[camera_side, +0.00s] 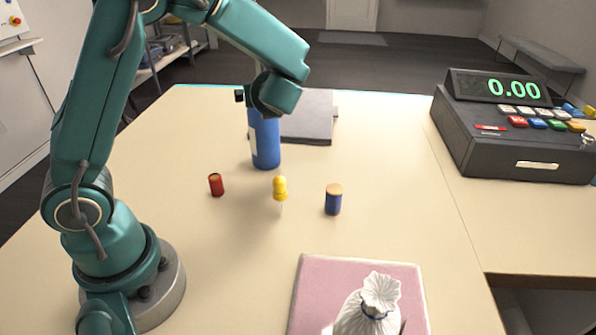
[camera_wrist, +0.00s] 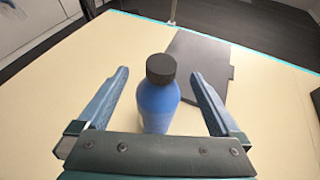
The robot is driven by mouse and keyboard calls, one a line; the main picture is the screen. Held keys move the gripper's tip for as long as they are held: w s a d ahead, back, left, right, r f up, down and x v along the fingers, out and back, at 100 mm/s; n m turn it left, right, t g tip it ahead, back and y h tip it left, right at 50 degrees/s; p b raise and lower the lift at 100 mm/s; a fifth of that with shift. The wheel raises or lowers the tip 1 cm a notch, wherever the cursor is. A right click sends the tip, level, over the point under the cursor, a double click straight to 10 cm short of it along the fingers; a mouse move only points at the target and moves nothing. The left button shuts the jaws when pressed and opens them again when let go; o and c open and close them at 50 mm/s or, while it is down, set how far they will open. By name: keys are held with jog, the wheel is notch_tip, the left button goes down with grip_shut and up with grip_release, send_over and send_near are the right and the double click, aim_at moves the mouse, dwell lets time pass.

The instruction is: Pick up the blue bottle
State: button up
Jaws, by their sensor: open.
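The blue bottle (camera_side: 265,146) stands upright on the table in the side view, its top hidden behind my wrist. In the wrist view the blue bottle (camera_wrist: 158,106) has a black cap and shows between the two fingers of my gripper (camera_wrist: 162,80). My gripper is open, with a finger on each side of the bottle and clear gaps to both. In the side view my gripper is largely hidden by my wrist, close to the bottle's upper part.
A dark flat folder (camera_side: 306,117) lies behind the bottle. A red spool (camera_side: 216,185), a yellow pushpin (camera_side: 280,188) and a blue spool (camera_side: 333,199) stand in front. A pink board (camera_side: 320,275) with a white pouch (camera_side: 372,308) lies nearer. A cash register (camera_side: 515,135) stands right.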

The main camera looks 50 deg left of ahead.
aim_at(267, 137)
notch_tip(267, 137, down, 10)
jog(key=shift+a+r, duration=0.1)
jog(key=shift+x, duration=2.5)
jog(key=c, duration=1.5)
jog(key=shift+r, duration=0.1)
grip_shut()
jog(key=shift+r, duration=0.15)
